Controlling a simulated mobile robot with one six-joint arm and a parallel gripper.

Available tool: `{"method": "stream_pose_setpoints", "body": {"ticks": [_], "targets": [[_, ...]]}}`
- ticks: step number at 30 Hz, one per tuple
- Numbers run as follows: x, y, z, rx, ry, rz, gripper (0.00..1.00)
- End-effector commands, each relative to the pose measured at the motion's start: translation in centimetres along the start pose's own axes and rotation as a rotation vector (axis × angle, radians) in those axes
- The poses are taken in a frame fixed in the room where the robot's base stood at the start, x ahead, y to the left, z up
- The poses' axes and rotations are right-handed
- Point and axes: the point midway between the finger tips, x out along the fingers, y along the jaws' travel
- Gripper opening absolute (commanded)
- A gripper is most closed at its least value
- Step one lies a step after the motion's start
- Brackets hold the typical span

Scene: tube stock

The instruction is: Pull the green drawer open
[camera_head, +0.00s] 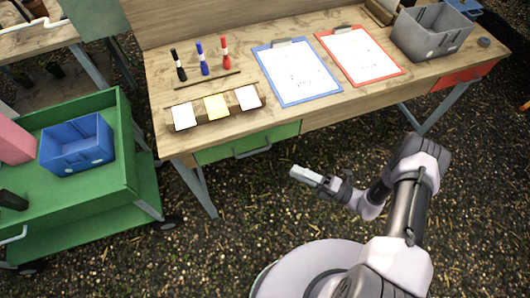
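The green drawer (222,150) is under the left front edge of the wooden table, its face flush with the table front, so it looks closed. Its grey bar handle (253,151) runs along the front. My gripper (296,173) is in front of the table, to the right of and lower in the picture than the handle, and apart from it. Its fingers look like one small pale block, so I cannot tell whether they are open or shut. Nothing visible is held.
The table (290,112) carries markers, a card holder (214,110), a blue clipboard (296,71), a red clipboard and a grey bin (433,32). A red drawer (462,76) is at the right. A green cart (118,150) with a blue bin (77,145) stands left. Gravel floor before the drawer is clear.

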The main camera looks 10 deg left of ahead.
Motion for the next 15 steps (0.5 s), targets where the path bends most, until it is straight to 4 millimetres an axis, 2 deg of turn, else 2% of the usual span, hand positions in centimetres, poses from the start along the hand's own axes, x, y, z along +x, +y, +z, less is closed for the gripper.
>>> {"method": "stream_pose_setpoints", "body": {"ticks": [9, 15], "targets": [[9.3, -0.1, -0.3, -0.004, 0.011, -0.001, 0.33], [13.8, -0.1, -0.3, -0.006, 0.009, -0.001, 0.33]]}}
